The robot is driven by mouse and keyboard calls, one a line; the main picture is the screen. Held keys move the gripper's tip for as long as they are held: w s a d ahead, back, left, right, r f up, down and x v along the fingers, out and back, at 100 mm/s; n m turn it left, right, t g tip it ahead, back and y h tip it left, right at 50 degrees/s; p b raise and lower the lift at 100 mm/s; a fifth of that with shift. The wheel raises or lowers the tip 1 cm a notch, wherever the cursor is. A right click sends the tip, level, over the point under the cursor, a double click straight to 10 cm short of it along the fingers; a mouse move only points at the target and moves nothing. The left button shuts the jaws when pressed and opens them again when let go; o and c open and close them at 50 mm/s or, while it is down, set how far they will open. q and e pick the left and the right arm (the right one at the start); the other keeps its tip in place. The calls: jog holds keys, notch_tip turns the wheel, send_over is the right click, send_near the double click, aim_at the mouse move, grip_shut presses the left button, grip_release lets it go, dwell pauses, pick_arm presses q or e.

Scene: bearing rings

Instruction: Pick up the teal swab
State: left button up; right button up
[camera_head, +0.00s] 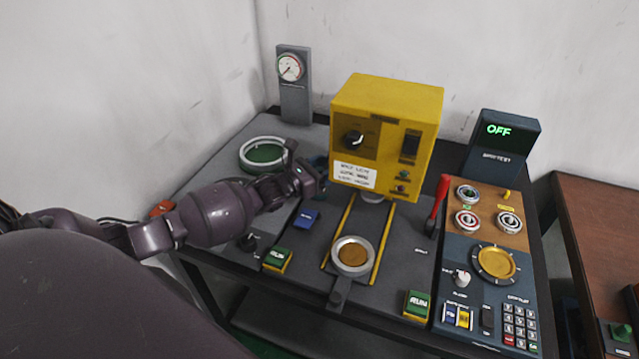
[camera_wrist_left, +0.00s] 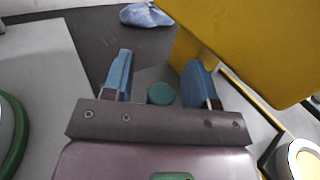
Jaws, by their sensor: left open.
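The teal swab (camera_wrist_left: 160,94) shows in the left wrist view as a small round teal end. It appears between the two blue fingers of my left gripper (camera_wrist_left: 160,82), with gaps on both sides. The fingers are apart and hold nothing. In the head view my left gripper (camera_head: 320,168) is at the left side of the yellow press, and the swab cannot be made out there. My right gripper is not in view.
The yellow press (camera_head: 385,135) stands close beside the left gripper. A green-centred ring fixture (camera_head: 263,153) lies to its left. A metal ring (camera_head: 352,256) sits between yellow rails in front. A blue-grey crumpled thing (camera_wrist_left: 146,14) lies beyond the fingers.

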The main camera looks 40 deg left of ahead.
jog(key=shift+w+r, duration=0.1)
pick_arm(q)
grip_shut()
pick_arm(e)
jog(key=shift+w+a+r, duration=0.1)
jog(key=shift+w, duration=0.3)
